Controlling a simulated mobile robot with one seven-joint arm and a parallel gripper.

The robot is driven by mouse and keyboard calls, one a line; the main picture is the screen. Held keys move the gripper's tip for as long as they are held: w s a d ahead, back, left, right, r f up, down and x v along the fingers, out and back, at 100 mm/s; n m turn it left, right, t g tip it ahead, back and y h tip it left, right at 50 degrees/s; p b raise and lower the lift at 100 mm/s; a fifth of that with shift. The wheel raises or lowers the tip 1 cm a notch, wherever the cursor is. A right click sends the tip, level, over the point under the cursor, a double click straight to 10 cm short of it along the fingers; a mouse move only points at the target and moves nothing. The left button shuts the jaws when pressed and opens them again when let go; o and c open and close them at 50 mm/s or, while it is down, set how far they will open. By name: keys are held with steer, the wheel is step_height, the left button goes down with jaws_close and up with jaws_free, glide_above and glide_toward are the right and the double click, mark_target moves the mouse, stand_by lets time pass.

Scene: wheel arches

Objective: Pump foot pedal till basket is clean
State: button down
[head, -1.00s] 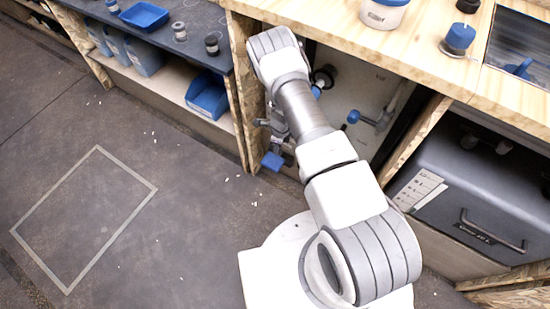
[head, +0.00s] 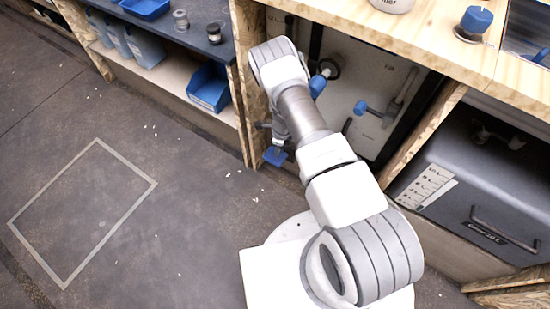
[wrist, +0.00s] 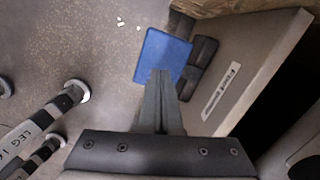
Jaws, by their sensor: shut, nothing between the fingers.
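The blue foot pedal (head: 275,156) sits low near the floor, at the foot of the wooden post left of the open cabinet. In the wrist view the flat blue pedal plate (wrist: 165,56) lies just beyond my gripper (wrist: 160,74). My fingers are shut together with nothing between them, and their tips overlap the plate's near edge in the picture. I cannot tell whether they touch it. In the head view my arm reaches down toward the pedal and largely hides the gripper. I cannot make out the basket clearly; a blue item (head: 542,54) shows in the opening at the upper right.
A wooden bench frame (head: 245,90) stands close beside my arm. Blue-handled valves (head: 361,107) are inside the cabinet. A grey case (head: 470,190) is to the right, and a blue bin (head: 209,92) is on the left shelf. The floor at left is clear.

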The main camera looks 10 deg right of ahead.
steer(key=shift+f, duration=0.7)
